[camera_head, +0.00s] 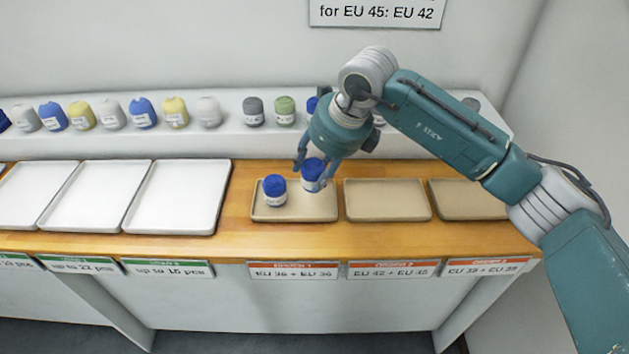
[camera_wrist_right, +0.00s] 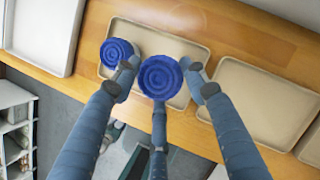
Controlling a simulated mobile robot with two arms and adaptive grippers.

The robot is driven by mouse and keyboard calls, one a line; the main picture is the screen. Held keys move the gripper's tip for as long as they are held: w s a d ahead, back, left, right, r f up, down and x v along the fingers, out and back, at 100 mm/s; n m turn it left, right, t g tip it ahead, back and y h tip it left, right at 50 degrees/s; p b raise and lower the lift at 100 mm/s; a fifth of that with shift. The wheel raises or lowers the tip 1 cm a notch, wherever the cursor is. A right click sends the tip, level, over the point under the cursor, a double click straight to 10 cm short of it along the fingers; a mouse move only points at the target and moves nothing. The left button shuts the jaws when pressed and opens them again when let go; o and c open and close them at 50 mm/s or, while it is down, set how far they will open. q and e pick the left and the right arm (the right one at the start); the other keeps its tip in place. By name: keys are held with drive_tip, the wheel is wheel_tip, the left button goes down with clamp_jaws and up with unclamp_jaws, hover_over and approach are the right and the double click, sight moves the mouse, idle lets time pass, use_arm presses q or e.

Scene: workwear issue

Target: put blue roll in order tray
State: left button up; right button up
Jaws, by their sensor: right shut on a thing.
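A blue roll (camera_head: 312,173) with a white label is in my right gripper (camera_head: 316,176), which is shut on it. The roll is upright, over the right part of a tan order tray (camera_head: 262,214); I cannot tell whether it touches the tray. A second blue roll (camera_head: 274,190) stands in the same tray, to the left. In the right wrist view, the held roll (camera_wrist_right: 160,77) is between the fingers, and the other blue roll (camera_wrist_right: 117,53) is close to the left finger. My left gripper is not in view.
Two more tan trays, a middle one (camera_head: 386,201) and a right one (camera_head: 470,198), are empty as far as they show. White trays (camera_head: 178,197) lie to the left. Several coloured rolls stand on the back shelf (camera_head: 230,140). A wall sign (camera_head: 376,14) hangs above.

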wheel_tip(320, 180, down, 4)
drive_tip(key=shift+f+p, duration=0.25)
drive_tip(key=shift+p, duration=0.15)
drive_tip(key=shift+f, duration=0.1)
drive_tip(key=shift+f, duration=0.15)
drive_tip(key=o, duration=1.2)
drive_tip(key=shift+c, duration=0.2)
